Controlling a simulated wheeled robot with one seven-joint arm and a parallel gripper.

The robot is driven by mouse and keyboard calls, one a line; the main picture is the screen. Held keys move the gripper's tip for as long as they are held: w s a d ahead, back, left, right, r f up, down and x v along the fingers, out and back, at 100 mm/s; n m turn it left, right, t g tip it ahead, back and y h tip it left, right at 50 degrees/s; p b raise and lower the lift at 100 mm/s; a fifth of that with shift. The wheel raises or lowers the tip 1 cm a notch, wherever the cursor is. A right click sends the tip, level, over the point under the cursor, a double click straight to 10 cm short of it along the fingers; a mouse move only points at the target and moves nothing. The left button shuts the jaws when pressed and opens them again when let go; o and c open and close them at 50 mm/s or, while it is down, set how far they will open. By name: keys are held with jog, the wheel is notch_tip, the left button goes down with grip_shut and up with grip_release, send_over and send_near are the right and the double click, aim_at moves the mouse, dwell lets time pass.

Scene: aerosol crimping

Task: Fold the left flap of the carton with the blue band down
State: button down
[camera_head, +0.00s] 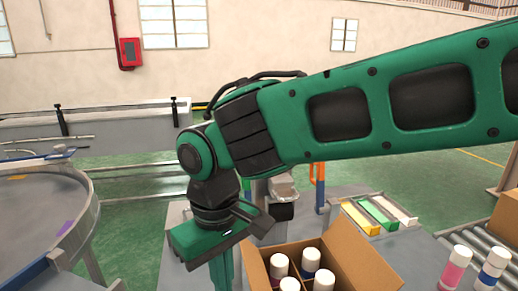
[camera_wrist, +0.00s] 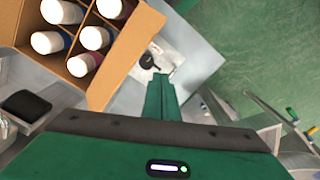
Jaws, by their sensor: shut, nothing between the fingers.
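An open carton (camera_head: 335,264) with several white-capped cans between dividers stands at the bottom of the head view. Its left flap (camera_head: 256,270) is raised on the side toward my gripper, and its right flap (camera_head: 362,255) stands up and outward. No blue band shows on the visible parts. My gripper (camera_head: 222,270) points down just left of the left flap, apart from it in this view; its tips are cut off by the frame edge. In the wrist view, my gripper (camera_wrist: 161,76) is shut and empty beside a brown flap (camera_wrist: 130,55) of the carton, with a gap between.
Two white-capped cans (camera_head: 489,265) stand by the roller conveyor at right. A round grey table (camera_head: 35,215) is at left. A black round part (camera_wrist: 149,62) lies near my fingertips.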

dwell(0.4)
jog(key=w+d, duration=0.2)
jog(key=d, duration=0.9)
jog(key=shift+w, duration=0.35)
dwell(1.8)
dwell(0.5)
notch_tip(320, 180, up, 7)
dwell(0.9)
